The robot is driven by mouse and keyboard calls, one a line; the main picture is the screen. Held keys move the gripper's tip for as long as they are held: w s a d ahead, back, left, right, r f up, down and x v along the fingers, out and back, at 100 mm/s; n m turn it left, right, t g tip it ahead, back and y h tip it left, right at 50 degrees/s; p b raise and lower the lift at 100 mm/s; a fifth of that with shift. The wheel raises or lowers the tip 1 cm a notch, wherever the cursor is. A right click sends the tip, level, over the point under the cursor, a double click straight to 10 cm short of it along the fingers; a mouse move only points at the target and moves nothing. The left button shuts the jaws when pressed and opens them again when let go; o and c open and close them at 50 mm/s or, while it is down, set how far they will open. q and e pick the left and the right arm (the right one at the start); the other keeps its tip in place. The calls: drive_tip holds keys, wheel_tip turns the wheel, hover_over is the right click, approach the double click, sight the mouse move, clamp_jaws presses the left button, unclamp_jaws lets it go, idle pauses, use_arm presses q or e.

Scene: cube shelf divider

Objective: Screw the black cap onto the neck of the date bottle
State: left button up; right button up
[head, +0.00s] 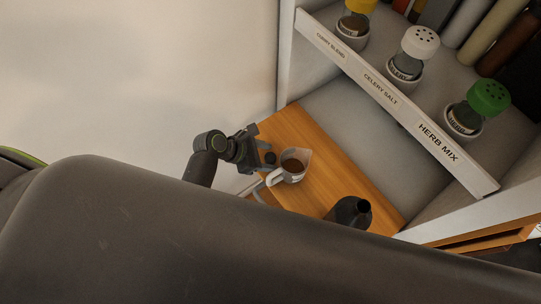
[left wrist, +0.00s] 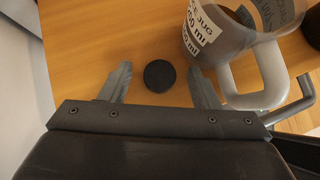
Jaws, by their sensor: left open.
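The black cap (head: 270,158) lies on the wooden surface beside the jug. In the left wrist view the round cap (left wrist: 160,75) sits between the two fingers of my open left gripper (left wrist: 159,72), with gaps on both sides. In the head view my left gripper (head: 262,153) is at the left end of the wooden surface. A dark bottle (head: 345,212) with an open, uncapped neck stands further right; my arm hides its lower part. I cannot read a label on it. My right gripper is not in view.
A jug (head: 291,165) with brown contents stands close right of the cap, its handle (left wrist: 255,80) near my right-hand finger. A grey bar handle (left wrist: 290,105) sticks out at the front edge. Above is a shelf with a labelled rail (head: 385,95) and several spice jars.

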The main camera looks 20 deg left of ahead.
use_arm(q)
drive_tip(key=shift+c, duration=0.3)
drive_tip(key=c, duration=1)
drive_tip(key=shift+c, duration=0.3)
drive_tip(key=shift+r, duration=0.1)
